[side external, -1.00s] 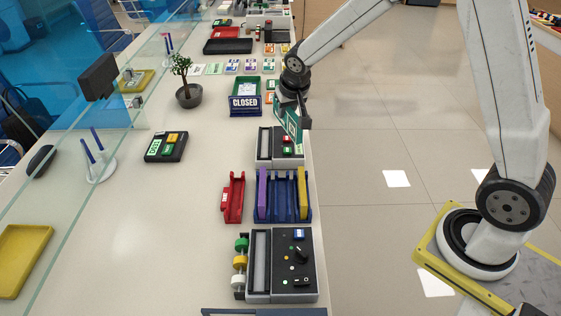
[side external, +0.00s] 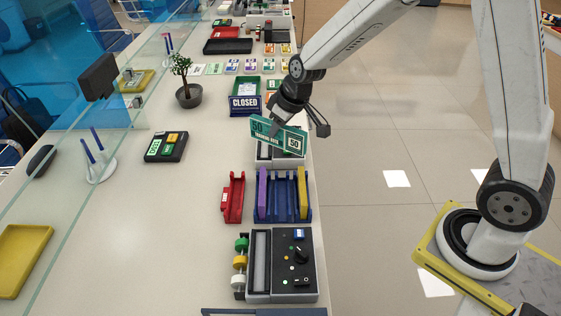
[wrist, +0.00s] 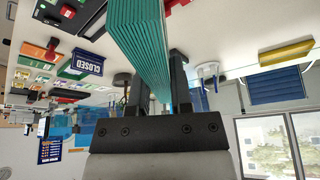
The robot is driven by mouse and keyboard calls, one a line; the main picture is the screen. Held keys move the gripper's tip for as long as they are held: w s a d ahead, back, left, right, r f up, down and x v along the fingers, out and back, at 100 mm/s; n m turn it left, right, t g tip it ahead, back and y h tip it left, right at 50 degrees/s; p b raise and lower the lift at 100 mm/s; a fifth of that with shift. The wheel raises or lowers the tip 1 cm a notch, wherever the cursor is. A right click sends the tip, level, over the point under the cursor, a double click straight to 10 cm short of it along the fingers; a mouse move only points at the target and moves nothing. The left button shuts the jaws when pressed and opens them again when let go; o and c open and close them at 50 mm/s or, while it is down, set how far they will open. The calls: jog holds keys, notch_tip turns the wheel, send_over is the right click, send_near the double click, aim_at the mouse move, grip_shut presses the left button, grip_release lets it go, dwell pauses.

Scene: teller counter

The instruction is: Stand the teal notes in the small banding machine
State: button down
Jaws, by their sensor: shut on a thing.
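My gripper (side external: 285,118) is shut on the teal notes (side external: 268,134), a bundle with white "50" marks. It holds them tilted, face toward the side camera, above the small banding machine (side external: 263,153) near the counter's right edge. The bundle hides much of that machine, including part of its slot and panel. In the wrist view the notes (wrist: 140,35) show as a thick stack of teal edges between the two black fingers of my gripper (wrist: 160,88).
A blue rack (side external: 283,211) with purple and yellow bundles and a red holder (side external: 233,197) stand nearer the camera. A larger machine (side external: 281,266) is beyond them toward the front. A "CLOSED" sign (side external: 245,105) stands behind. The counter's left middle is mostly clear.

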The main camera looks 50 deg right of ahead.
jog(key=s+a+r+n+g+y, duration=0.1)
jog(key=s+a+n+g, duration=0.4)
jog(key=a+n, duration=0.55)
jog(key=s+a+n+g+y, duration=0.1)
jog(key=s+a+n+g, duration=0.1)
jog(key=s+a+n, duration=0.9)
jog(key=w+d+f+n, duration=0.1)
jog(key=w+f, duration=0.1)
jog(key=f, duration=0.3)
jog(key=w+d+f+n, duration=0.1)
jog(key=d+f, duration=0.1)
jog(key=f, duration=0.4)
jog(key=shift+w+f+n+g, duration=0.25)
jog(key=shift+w+n+g, duration=0.05)
jog(key=shift+w+n, duration=0.05)
jog(key=shift+d+f, duration=0.1)
jog(key=shift+f, duration=0.05)
jog(key=shift+f, duration=1.8)
jog(key=shift+f, duration=1.1)
